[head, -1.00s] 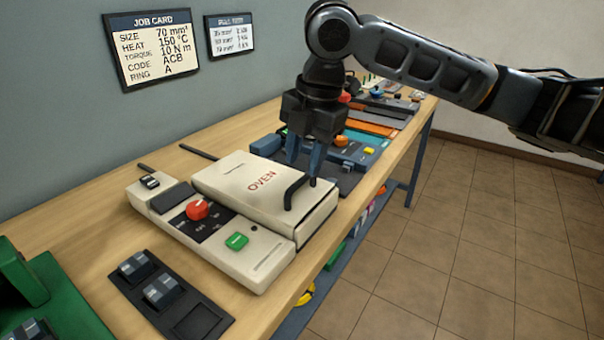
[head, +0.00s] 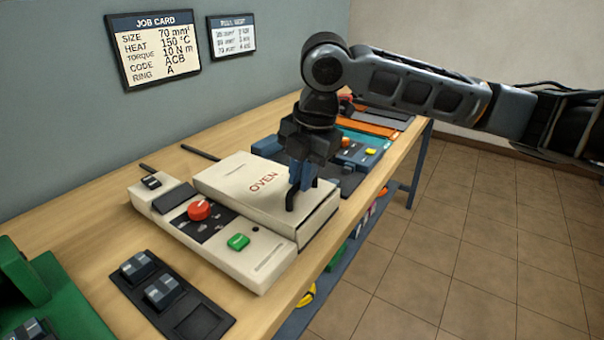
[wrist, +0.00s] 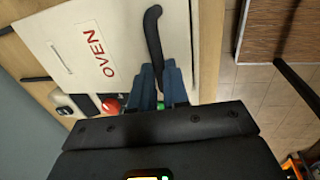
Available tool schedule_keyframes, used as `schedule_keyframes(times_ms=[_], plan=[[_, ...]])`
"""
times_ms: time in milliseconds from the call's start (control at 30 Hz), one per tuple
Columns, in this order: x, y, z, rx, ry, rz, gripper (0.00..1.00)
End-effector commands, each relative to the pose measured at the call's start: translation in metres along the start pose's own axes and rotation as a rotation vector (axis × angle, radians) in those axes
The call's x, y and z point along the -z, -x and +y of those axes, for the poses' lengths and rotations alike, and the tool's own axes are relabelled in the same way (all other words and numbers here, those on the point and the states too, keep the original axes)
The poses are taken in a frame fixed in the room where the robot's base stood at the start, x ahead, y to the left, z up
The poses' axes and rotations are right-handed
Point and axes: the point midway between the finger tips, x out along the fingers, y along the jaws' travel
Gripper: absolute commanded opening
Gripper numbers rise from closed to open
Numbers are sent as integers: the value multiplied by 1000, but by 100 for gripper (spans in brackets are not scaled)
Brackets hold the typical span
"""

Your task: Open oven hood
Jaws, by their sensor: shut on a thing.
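The oven hood (head: 235,177) is a cream, flat lid marked OVEN, and it lies closed on the oven. Its black bar handle (head: 289,200) is at the front right edge; the wrist view shows the handle (wrist: 153,35) running up from between my fingers. My gripper (head: 301,184) is shut on the handle, its blue fingers on either side of it in the wrist view (wrist: 160,88). The oven's control panel (head: 262,268), with a red knob (head: 199,210) and a green button (head: 238,242), lies to the left of the hood. My fingers hide part of the handle.
A dark tray (head: 208,322) with grey blocks lies in front of the oven, and a green fixture (head: 70,300) stands at the lower left. Blue and orange equipment (head: 367,128) sits behind my gripper. The tiled floor (head: 470,230) at right is clear.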

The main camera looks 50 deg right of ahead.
Motion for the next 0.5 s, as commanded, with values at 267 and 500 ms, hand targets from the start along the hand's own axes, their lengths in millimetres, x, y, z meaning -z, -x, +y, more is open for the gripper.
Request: schedule_keyframes(times_ms=[267,500], plan=[[0,0,0,0,0,0,0],[0,0,0,0,0,0,0]])
